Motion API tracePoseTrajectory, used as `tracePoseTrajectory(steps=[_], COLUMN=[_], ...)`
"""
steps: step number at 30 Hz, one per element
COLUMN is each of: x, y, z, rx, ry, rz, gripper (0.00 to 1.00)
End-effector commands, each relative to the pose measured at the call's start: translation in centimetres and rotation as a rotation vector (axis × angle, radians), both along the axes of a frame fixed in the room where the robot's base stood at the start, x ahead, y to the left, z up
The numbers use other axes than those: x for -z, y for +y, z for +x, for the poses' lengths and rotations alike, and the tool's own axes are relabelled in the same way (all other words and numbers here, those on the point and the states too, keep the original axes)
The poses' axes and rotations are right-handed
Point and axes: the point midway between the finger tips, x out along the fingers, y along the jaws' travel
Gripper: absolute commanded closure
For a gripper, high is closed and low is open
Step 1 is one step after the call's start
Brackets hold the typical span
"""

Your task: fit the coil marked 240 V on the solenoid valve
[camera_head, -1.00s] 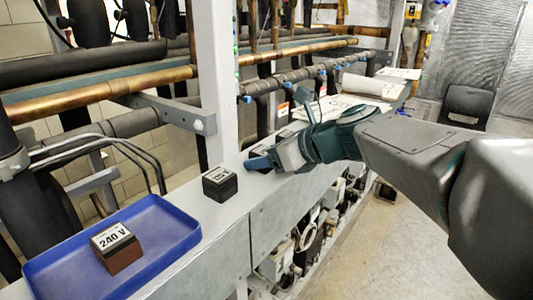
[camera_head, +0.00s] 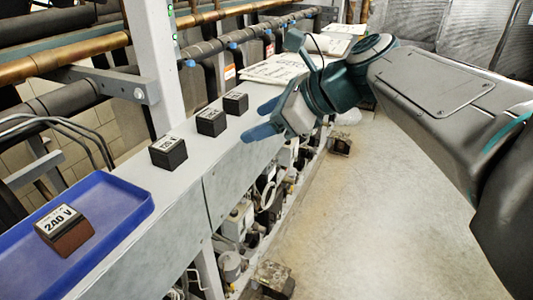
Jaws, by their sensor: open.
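The coil marked 240 V (camera_head: 64,231) is a block with a white label and a dark brown front face. It lies in the blue tray (camera_head: 130,212) at the lower left. Three black blocks with white labels stand in a row on the grey ledge: a near one (camera_head: 168,153), a middle one (camera_head: 211,122) and a far one (camera_head: 236,103). Their labels are too small to read surely. My gripper (camera_head: 263,119) is open and empty, its blue fingers pointing left, to the right of the far block and apart from it. I cannot make out the solenoid valve for sure.
A white upright post (camera_head: 153,65) and copper and black pipes (camera_head: 60,60) run behind the ledge. Papers (camera_head: 275,68) lie farther along the ledge. The floor (camera_head: 350,220) to the right is clear apart from small items near the rack.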

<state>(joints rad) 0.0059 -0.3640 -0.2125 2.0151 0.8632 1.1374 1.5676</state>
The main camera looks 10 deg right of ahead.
Motion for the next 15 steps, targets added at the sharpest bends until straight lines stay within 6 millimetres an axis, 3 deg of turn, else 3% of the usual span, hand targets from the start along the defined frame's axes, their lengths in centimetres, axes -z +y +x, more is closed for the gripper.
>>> tracePoseTrajectory(steps=[6, 15], x=[8.5, 17.9], y=[-0.4, -3.0], z=[-3.4, -8.6], rx=[-0.381, -1.146], ry=[-0.173, -0.398], rz=[-0.490, -1.070], gripper=[0.38, 0.38])
